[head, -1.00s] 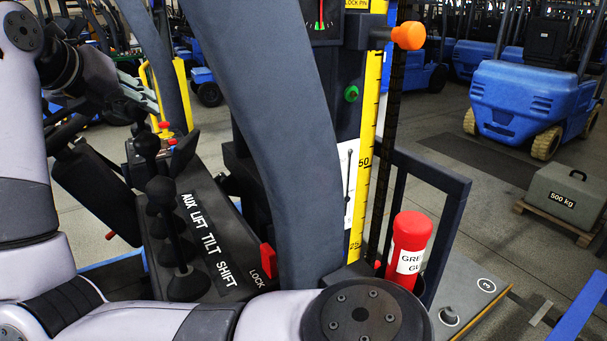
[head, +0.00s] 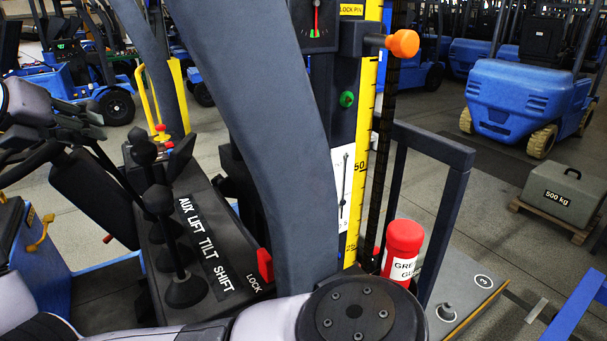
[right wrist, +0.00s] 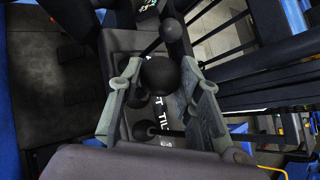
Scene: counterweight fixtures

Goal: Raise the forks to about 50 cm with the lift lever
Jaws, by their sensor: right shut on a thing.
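The lift lever's black ball knob (right wrist: 160,75) stands between the fingers of my right gripper (right wrist: 163,88) in the right wrist view. The gripper is shut on this lever; the exact contact is hard to see. The lever bank (head: 210,245), labelled AUX, LIFT, TILT, SHIFT, shows in the head view, with black levers beside the labels. The yellow height scale (head: 353,215) on the mast shows a 50 mark. The forks cannot be made out.
A red LOCK tab (head: 265,265) sits by the lever bank. An orange knob (head: 403,43) juts from the mast near the LOCK PIN label. A red canister (head: 403,240) stands beside the mast. A 500 kg weight (head: 563,196) and blue trucks (head: 520,100) stand at the right.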

